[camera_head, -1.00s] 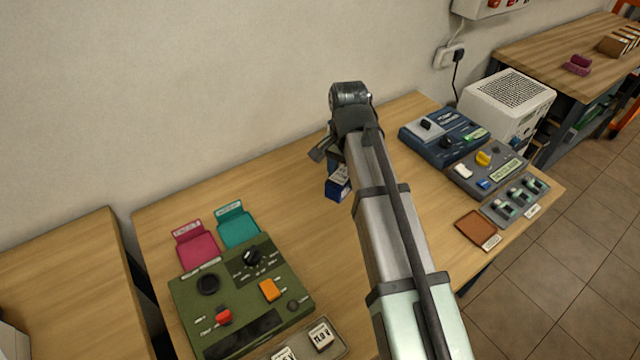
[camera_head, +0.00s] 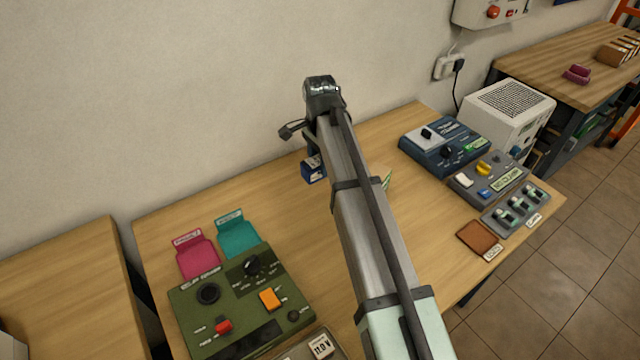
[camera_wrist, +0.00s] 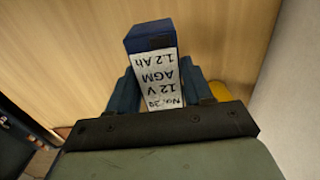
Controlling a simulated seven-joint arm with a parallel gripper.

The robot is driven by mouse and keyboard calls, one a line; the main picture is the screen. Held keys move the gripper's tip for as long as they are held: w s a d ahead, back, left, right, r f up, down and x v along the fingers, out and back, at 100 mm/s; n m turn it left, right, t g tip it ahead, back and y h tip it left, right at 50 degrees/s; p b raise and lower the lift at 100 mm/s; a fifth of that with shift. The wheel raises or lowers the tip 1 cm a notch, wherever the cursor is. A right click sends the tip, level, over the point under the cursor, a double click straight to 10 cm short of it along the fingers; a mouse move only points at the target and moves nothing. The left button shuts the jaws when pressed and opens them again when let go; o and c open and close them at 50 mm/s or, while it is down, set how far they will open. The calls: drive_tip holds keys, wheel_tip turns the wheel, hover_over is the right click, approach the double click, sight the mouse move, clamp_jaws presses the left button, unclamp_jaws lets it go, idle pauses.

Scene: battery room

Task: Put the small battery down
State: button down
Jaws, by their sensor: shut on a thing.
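The small battery (camera_wrist: 152,72) is dark blue with a white label reading 12 V, AGM, 1.2 Ah. It sits between the two fingers of my gripper (camera_wrist: 156,92), which is shut on it. In the head view the battery (camera_head: 313,171) shows at the left side of my arm, over the rear middle of the wooden table (camera_head: 290,215). My arm hides part of it and most of the gripper. I cannot tell from these views whether its underside touches the table.
A pink pad (camera_head: 197,257) and a teal pad (camera_head: 237,238) lie behind a green tester (camera_head: 235,310) at left. Blue and grey devices (camera_head: 445,143) and a brown pad (camera_head: 477,237) are at right. A yellow thing (camera_wrist: 220,91) shows beside a finger.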

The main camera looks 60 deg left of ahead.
drive_tip(key=shift+f, duration=3.8)
drive_tip(key=shift+f, duration=0.15)
drive_tip(key=shift+c, duration=2.3)
unclamp_jaws()
wheel_tip(320, 180, up, 12)
drive_tip(key=shift+r, duration=0.15)
